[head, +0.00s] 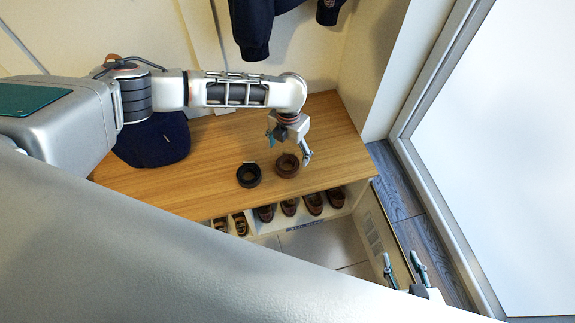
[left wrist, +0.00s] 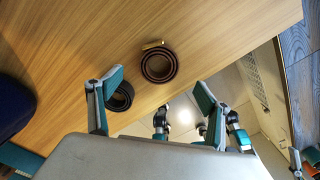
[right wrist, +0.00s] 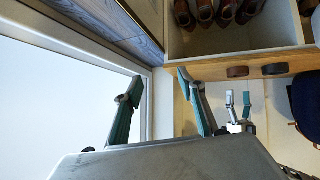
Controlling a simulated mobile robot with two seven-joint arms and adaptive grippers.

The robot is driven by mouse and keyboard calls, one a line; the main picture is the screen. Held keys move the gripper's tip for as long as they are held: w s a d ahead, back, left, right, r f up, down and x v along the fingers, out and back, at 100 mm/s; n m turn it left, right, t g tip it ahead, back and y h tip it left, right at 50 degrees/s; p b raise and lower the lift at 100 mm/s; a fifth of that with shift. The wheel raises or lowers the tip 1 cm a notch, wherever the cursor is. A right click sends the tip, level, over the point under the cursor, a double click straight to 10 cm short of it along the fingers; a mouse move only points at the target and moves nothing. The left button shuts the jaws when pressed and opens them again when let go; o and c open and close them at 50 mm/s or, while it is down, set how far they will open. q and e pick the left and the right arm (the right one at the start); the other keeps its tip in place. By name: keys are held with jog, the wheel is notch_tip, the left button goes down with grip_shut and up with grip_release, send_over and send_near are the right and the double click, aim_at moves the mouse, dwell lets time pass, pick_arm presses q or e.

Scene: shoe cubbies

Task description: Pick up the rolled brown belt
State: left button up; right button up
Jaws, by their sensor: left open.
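The rolled brown belt (head: 287,171) lies on the wooden bench top (head: 215,190), near its front edge. It also shows in the left wrist view (left wrist: 160,80), ahead of the fingers with its light buckle end on the far side, and in the right wrist view (right wrist: 238,72). My left gripper (head: 288,147) is open and empty above the brown belt, its fingers apart. A rolled black belt (head: 249,183) lies just left of the brown one, partly hidden by a finger in the left wrist view (left wrist: 122,100). My right gripper (head: 403,270) is open and empty, low in front of the bench.
Several shoes (head: 313,203) stand in the cubbies below. A dark garment (head: 253,25) hangs above the bench. A bright glass door (head: 500,150) stands at the right. The bench's right end is clear.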

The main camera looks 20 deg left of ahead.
aim_at(287, 164)
pick_arm(q)
notch_tip(287, 164, down, 7)
jog(key=shift+s+a+r+b, duration=0.1)
jog(key=shift+a+b, duration=0.05)
jog(key=shift+b, duration=0.65)
jog(key=c, duration=1.3)
